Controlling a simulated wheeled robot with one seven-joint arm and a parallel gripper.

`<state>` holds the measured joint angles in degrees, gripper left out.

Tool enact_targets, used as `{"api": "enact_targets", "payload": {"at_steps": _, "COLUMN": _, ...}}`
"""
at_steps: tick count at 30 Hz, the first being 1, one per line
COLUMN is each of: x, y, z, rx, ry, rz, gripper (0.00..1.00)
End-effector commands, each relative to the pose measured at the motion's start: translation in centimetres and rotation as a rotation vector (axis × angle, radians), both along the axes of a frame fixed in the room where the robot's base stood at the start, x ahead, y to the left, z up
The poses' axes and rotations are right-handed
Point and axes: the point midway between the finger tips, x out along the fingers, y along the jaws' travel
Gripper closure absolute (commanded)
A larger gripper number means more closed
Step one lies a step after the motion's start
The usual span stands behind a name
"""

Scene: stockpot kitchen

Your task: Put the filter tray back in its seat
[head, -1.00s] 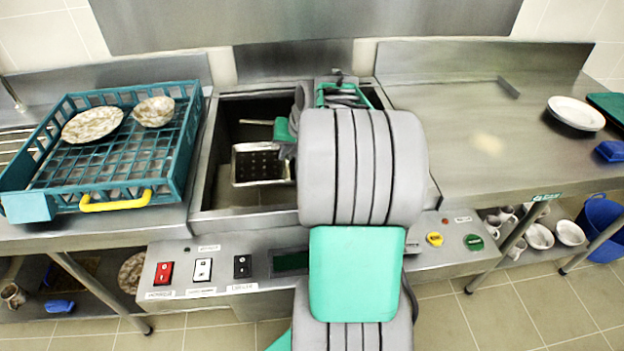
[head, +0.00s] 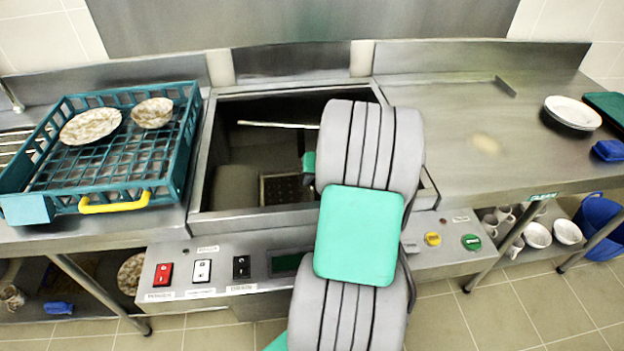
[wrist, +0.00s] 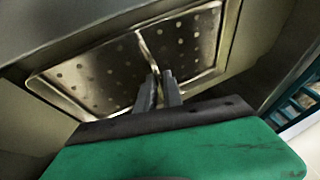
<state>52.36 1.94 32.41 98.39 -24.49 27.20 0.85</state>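The filter tray (head: 283,190) is a perforated metal tray. It shows low inside the open sink-like tank (head: 235,160), partly hidden behind my arm. In the wrist view the filter tray (wrist: 185,52) lies beyond my fingers, with a raised rib across its middle. My gripper (wrist: 160,82) has its two fingers close together on the end of that rib, and it appears shut on it. In the head view my arm hides the fingertips. The seat is not clearly visible, and I cannot tell whether the tray touches it.
A thin light rod (head: 278,125) spans part of the tank. A teal rack (head: 185,150) with a plate (head: 91,126) and bowl (head: 153,112) stands at left. The right counter (head: 450,130) is mostly clear. A control panel (head: 220,268) runs along the front.

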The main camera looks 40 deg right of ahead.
Motion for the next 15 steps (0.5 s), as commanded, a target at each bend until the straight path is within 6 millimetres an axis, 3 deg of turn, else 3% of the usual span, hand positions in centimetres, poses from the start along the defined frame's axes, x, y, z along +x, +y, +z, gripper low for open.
{"api": "enact_targets", "payload": {"at_steps": 6, "x": 0.02, "y": -0.01, "z": 0.08, "rx": 0.0, "ry": 0.0, "rz": 0.0, "gripper": 0.7}}
{"api": "enact_targets", "payload": {"at_steps": 15, "x": 0.01, "y": -0.02, "z": 0.57, "rx": -0.001, "ry": -0.001, "rz": 0.0, "gripper": 0.7}}
